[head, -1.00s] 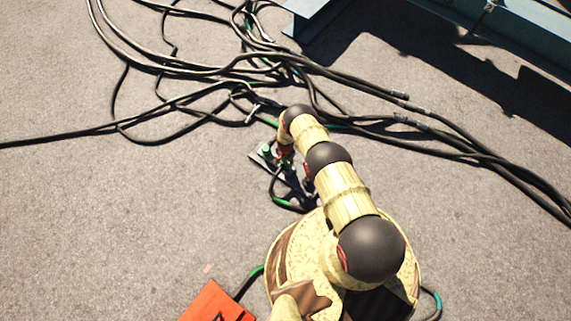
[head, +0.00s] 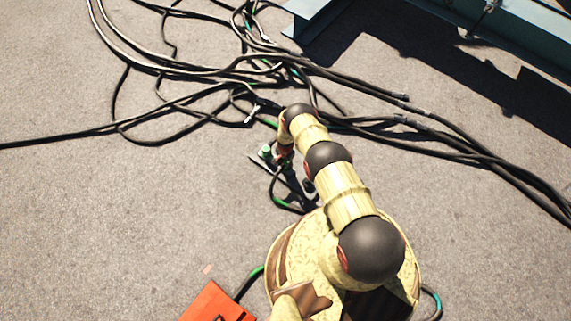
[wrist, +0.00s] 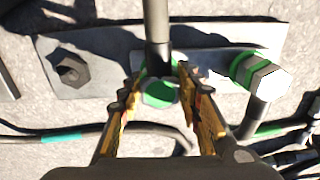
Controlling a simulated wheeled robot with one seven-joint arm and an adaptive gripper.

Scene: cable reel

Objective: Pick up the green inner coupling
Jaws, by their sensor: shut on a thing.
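The green inner coupling (wrist: 160,94) sits between my fingers in the wrist view, at the lower end of a dark upright rod or cable (wrist: 157,30). My gripper (wrist: 160,82) is shut on it, with one yellow finger on each side. The coupling is over a grey metal plate (wrist: 105,62); I cannot tell whether it is clear of it. A second green-banded coupling with a pale hexagonal end (wrist: 264,76) is to the right. In the head view my wrist hides most of the gripper, and a green coupling (head: 265,151) shows left of it.
A dark hexagonal fitting (wrist: 70,68) is at the plate's left end. Black cables lie tangled on the concrete (head: 210,75) beyond my arm. A blue-grey steel beam (head: 430,40) is at the upper right. An orange object (head: 215,303) lies near my base.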

